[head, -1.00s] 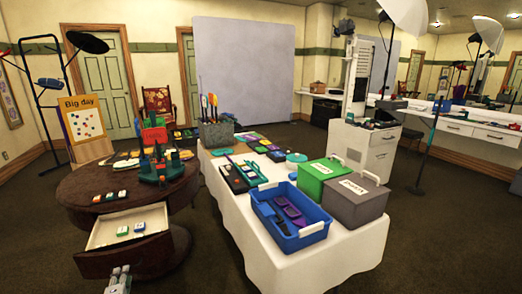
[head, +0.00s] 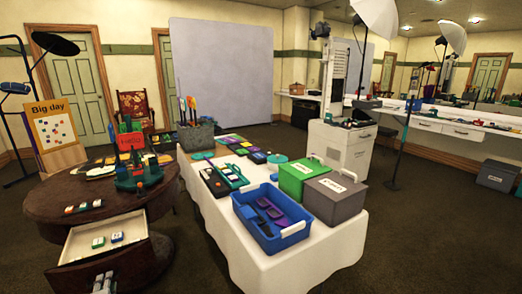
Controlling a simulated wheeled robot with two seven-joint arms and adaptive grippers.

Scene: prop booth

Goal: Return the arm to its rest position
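My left gripper (head: 103,280) shows at the bottom edge of the head view, grey, with its fingers pointing up in the picture. It is in front of the open drawer (head: 72,253) of the round brown table (head: 40,207). I see nothing held in it, but it is too small and cut off to tell whether it is open or shut. Most of the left arm is out of frame. My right gripper is not in view.
The drawer holds small green and blue blocks (head: 117,237). A white-clothed table (head: 335,243) bears a blue crate (head: 285,236), a green box (head: 297,172) and a grey box (head: 335,198). Carpet (head: 440,240) is clear on the right.

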